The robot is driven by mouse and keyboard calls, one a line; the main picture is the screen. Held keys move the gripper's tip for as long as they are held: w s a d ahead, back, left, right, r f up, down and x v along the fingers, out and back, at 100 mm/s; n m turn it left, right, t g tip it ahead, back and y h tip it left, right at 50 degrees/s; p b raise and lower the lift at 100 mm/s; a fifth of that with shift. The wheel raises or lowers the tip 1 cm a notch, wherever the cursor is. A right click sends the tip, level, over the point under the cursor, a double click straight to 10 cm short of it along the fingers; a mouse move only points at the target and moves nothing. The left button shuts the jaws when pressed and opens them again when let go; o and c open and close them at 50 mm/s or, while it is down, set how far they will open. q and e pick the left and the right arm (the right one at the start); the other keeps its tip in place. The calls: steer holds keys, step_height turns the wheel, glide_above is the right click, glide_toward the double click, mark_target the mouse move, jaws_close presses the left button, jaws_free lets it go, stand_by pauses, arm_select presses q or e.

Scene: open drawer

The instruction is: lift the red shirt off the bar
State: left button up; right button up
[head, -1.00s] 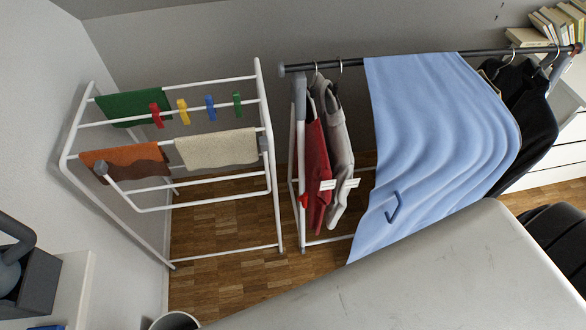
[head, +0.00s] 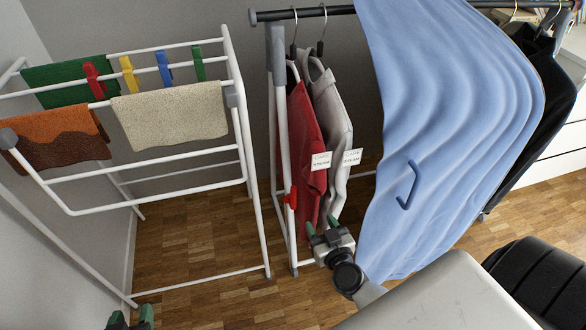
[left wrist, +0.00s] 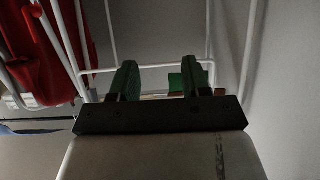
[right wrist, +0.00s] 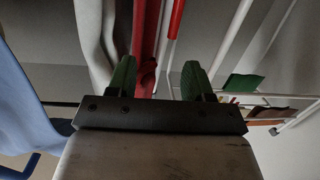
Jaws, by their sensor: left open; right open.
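The red shirt (head: 303,150) hangs from a hanger at the left end of the dark bar (head: 310,12), with a white tag on its front. A grey shirt (head: 330,105) hangs close on its right. My right gripper (head: 322,225) is open, at the lower hem of the two shirts. In the right wrist view the red shirt (right wrist: 143,45) shows beyond and between the open fingers (right wrist: 158,75), nearer the left one; contact cannot be told. My left gripper (head: 130,318) is open and empty at the bottom left. In its wrist view the red shirt (left wrist: 38,70) is at the left.
A white drying rack (head: 255,180) with cloths and coloured pegs stands at the left. A blue sheet (head: 450,110) drapes over the bar right of the shirts. The garment rack's post (head: 281,130) stands left of the red shirt. Wooden floor (head: 200,235) lies open between the racks.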

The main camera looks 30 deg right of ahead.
mark_target(315, 198)
steer(key=shift+m+t+h, duration=0.4)
steer(key=shift+m+h, duration=0.4)
steer(key=shift+h, duration=0.1)
steer(key=w+b, duration=0.1)
steer(key=w+d+r+b, duration=0.1)
steer(key=w+b, duration=0.1)
steer(key=w+d+b, duration=0.1)
steer(key=w, duration=0.1)
steer(key=shift+w+d+r+b, duration=0.1)
steer(key=shift+w+r+b, duration=0.1)
steer(key=shift+b, duration=0.15)
steer(key=shift+w+d, duration=0.1)
steer(key=shift+w, duration=0.3)
steer(key=b+x, duration=0.2)
steer(key=x, duration=0.2)
steer(key=shift+f, duration=0.1)
arm_select(q)
step_height(315, 198, up, 14)
steer(key=s+d+t+h, duration=0.1)
steer(key=s+t+h, duration=0.1)
steer(key=t, duration=0.8)
steer(key=shift+d+r+t+h, duration=0.2)
steer(key=shift+r+t+h, duration=0.1)
steer(key=shift+h, duration=0.5)
arm_select(e)
steer(key=shift+w+d, duration=0.15)
steer(key=shift+w, duration=0.35)
arm_select(q)
steer(key=shift+f, duration=0.1)
